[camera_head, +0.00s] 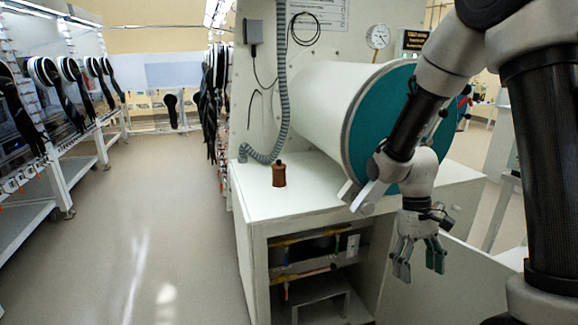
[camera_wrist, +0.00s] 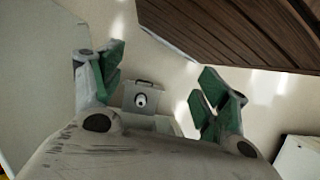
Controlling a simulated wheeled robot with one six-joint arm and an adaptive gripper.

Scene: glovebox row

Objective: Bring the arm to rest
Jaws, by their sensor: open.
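My gripper (camera_head: 419,262) hangs at the end of my arm, pointing down, in front of the white cabinet's right side in the head view. In the wrist view my gripper (camera_wrist: 160,92) has its two green-padded fingers spread wide apart, with nothing between them. My arm is bent, with the elbow high at the upper right and the forearm crossing in front of the teal round door (camera_head: 372,120). No object is held.
A brown bottle (camera_head: 279,176) stands on the white cabinet top (camera_head: 300,199), left of my arm. A grey hose (camera_head: 282,80) hangs behind it. The cabinet's open lower shelf (camera_head: 318,300) holds equipment. Gloveboxes with black gloves (camera_head: 70,80) line the left. The floor aisle (camera_head: 150,220) is clear.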

